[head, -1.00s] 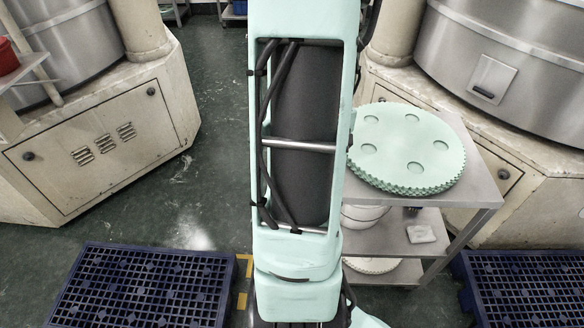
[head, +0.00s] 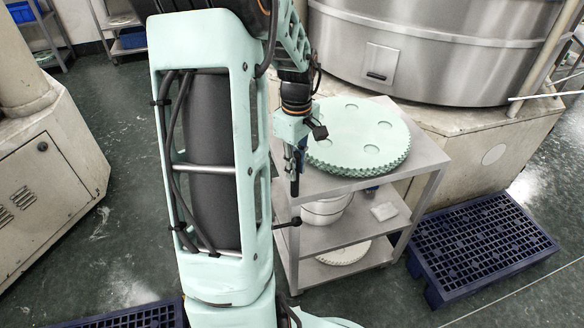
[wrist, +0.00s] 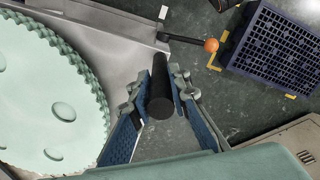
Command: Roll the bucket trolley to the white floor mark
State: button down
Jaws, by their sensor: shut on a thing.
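The bucket trolley (head: 433,165) is a steel cart with three shelves. Toothed mint discs (head: 357,135) lie on its top, and a white bucket (head: 326,208) stands on the middle shelf. My gripper (head: 296,160) is at the cart's left edge, shut on an upright black handle (head: 295,186). In the wrist view the dark round handle (wrist: 160,95) sits between both fingers of my gripper (wrist: 161,82). A thin white line (head: 500,284) crosses the floor at lower right; I cannot tell whether it is the mark.
A blue pallet (head: 480,245) lies close to the trolley's right. Another blue pallet (head: 130,317) is at the lower left. A large steel drum machine (head: 440,50) stands behind the trolley. A black lever with an orange knob (wrist: 211,45) sticks out beside the handle.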

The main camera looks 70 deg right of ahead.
jog(key=shift+s+d, duration=0.15)
jog(key=shift+s, duration=0.05)
jog(key=c, duration=1.8)
grip_release()
jog(key=shift+r, duration=0.1)
notch_tip(320, 180, up, 12)
jog(key=shift+f, duration=0.1)
